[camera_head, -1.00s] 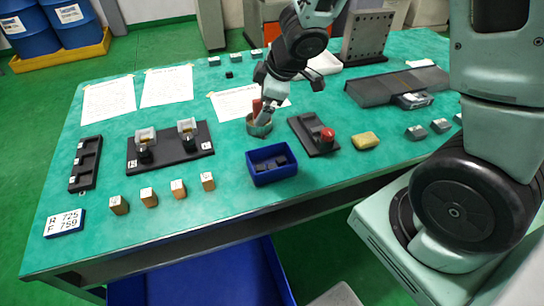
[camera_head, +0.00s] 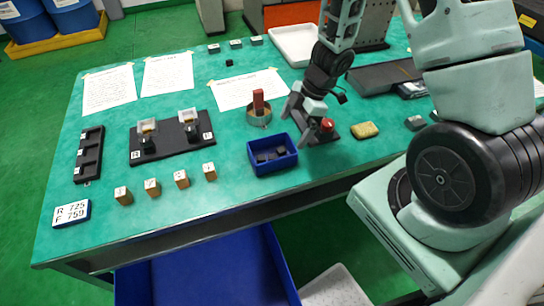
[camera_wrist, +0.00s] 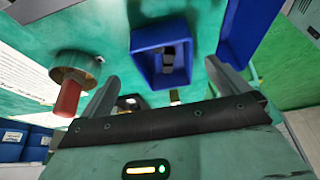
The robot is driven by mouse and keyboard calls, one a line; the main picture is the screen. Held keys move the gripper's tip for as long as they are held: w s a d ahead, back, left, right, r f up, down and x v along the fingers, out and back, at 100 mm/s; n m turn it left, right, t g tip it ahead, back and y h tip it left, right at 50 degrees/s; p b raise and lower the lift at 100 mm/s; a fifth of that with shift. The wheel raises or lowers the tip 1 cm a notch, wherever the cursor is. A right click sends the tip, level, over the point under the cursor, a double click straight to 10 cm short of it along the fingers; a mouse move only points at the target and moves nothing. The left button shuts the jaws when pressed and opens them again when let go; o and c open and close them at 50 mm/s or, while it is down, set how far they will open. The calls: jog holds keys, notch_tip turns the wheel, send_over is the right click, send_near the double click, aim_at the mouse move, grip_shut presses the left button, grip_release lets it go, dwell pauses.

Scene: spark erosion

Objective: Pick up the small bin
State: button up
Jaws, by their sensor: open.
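The small bin is a blue open box (camera_head: 275,167) near the front edge of the green table, with a few dark pieces inside. My gripper (camera_head: 297,122) is open and empty, pointing down just behind and to the right of the bin, apart from it. In the wrist view, the bin (camera_wrist: 142,62) lies beyond and between my two spread fingers (camera_wrist: 165,85), with its open top and dark contents showing. Whether any fingertip touches the black fixture beneath is unclear.
A black fixture with a red knob (camera_head: 327,124) and a yellow sponge (camera_head: 365,130) are to the right. Wooden blocks (camera_head: 181,179) stand left. A large blue bin (camera_head: 205,270) is below the table.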

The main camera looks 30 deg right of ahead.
aim_at(281, 151)
jog(key=x, duration=0.3)
jog(key=shift+f+b, duration=0.2)
jog(key=shift+b, duration=0.1)
jog(key=shift+b+x, duration=0.95)
jog(key=shift+x, duration=1.8)
jog(key=shift+s, duration=0.2)
jog(key=shift+c, duration=0.3)
jog(key=c, duration=0.9)
